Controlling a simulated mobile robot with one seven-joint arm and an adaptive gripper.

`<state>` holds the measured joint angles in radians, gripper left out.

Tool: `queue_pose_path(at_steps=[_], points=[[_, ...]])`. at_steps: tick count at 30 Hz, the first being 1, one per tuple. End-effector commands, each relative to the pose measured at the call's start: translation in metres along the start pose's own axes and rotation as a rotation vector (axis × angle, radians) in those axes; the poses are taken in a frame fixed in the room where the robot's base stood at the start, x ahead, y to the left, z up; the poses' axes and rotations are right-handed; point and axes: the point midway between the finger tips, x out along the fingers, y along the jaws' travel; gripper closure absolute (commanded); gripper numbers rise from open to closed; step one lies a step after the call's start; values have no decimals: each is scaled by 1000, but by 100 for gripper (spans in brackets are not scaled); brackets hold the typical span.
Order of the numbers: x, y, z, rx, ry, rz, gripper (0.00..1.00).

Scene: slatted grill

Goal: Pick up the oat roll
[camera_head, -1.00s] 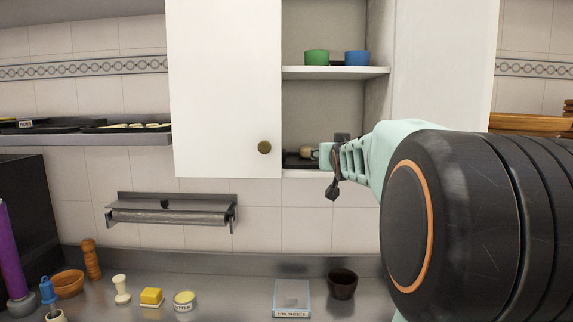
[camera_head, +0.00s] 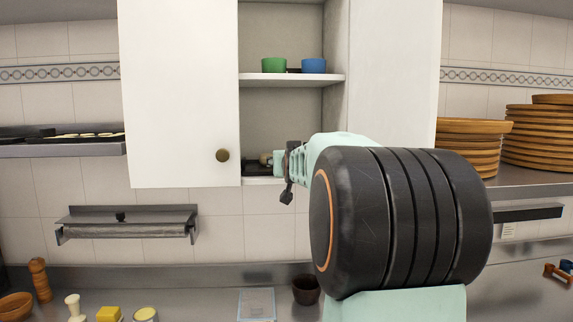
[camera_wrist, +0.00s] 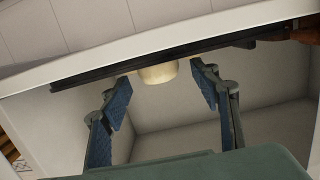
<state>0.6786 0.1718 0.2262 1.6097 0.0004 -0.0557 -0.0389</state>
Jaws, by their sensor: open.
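A pale, rounded roll (camera_wrist: 158,73) shows in the wrist view between the tips of my gripper (camera_wrist: 160,82), against the dark tray (camera_wrist: 180,53). I cannot tell for sure that it is the oat roll. The fingers are spread, with a gap on each side of it. In the head view my gripper (camera_head: 283,161) is at the lower compartment of the open wall cabinet (camera_head: 181,95). A small brownish roll (camera_head: 264,159) shows just left of it, on the tray; my gripper partly hides this spot.
A brown thing (camera_wrist: 303,31) is at the upper right of the wrist view. A green bowl (camera_head: 273,65) and a blue bowl (camera_head: 313,66) stand on the shelf (camera_head: 290,79) above. Stacked wooden plates (camera_head: 470,145) are on the right. The cabinet's walls are close around my gripper.

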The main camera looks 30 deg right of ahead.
Motion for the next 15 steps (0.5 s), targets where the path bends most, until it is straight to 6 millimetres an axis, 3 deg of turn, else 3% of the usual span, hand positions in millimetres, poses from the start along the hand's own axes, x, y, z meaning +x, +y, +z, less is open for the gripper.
queue_pose_path(at_steps=[6, 15], points=[[21, -2, -2, 0, -1, -1, 44], [27, -1, 0, -1, 0, 0, 44]])
